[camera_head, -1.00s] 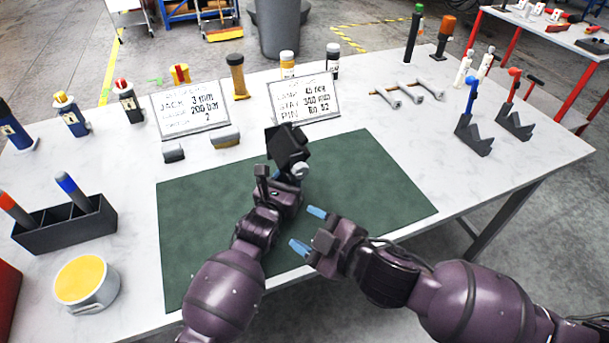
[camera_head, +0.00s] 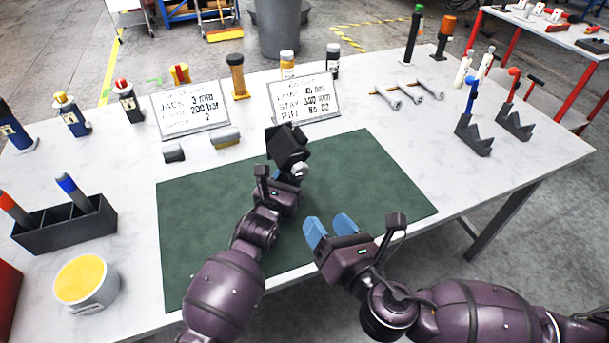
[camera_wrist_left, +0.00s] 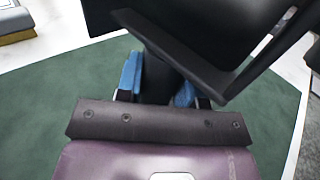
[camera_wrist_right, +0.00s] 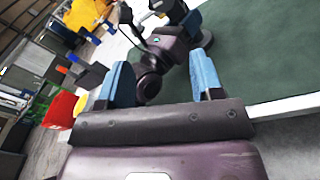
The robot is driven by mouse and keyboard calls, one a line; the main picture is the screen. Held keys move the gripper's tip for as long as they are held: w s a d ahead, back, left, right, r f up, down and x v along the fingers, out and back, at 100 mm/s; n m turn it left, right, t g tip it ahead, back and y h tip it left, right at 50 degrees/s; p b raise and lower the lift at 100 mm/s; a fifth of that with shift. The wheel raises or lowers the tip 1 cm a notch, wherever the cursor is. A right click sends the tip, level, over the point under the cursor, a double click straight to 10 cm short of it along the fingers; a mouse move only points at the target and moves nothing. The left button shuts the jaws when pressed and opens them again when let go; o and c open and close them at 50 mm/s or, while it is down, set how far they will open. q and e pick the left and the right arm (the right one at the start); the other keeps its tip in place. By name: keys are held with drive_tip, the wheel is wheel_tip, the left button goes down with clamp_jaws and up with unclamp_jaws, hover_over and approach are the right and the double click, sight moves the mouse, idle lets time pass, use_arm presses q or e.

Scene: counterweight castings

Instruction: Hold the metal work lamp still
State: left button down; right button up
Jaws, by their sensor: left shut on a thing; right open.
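The work lamp, with a dark boxy head (camera_head: 287,146), stands over the green mat (camera_head: 385,190). In the left wrist view its black head (camera_wrist_left: 200,30) fills the top. My left gripper (camera_wrist_left: 158,85) is shut on the lamp's dark stem, a blue finger on each side. In the head view, my left wrist mostly hides the grip and the lamp's lower part. My right gripper (camera_head: 330,231) is open and empty over the mat's front part, apart from the lamp. Its blue fingers stand wide apart in the right wrist view (camera_wrist_right: 160,82).
Two lettered signs (camera_head: 192,109) (camera_head: 304,100) stand behind the mat. A black divided holder (camera_head: 68,225) and a yellow-topped round tin (camera_head: 86,283) are at left. Dark V-shaped blocks (camera_head: 473,138) and grey rods (camera_head: 408,94) are at right. The mat's right part is bare.

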sight(302, 174)
drive_tip(key=w+a+n, duration=0.1)
drive_tip(key=w, duration=0.3)
drive_tip(key=w+a+n, duration=0.1)
drive_tip(key=w+n, duration=0.1)
drive_tip(key=w, duration=0.1)
drive_tip(key=w+a+n, duration=0.1)
drive_tip(key=w, duration=0.3)
drive_tip(key=shift+w+a+r+n+t+h, duration=0.2)
drive_tip(key=shift+w+r+n+t+h, duration=0.15)
drive_tip(key=shift+n+t+h, duration=0.05)
drive_tip(key=c, duration=0.9)
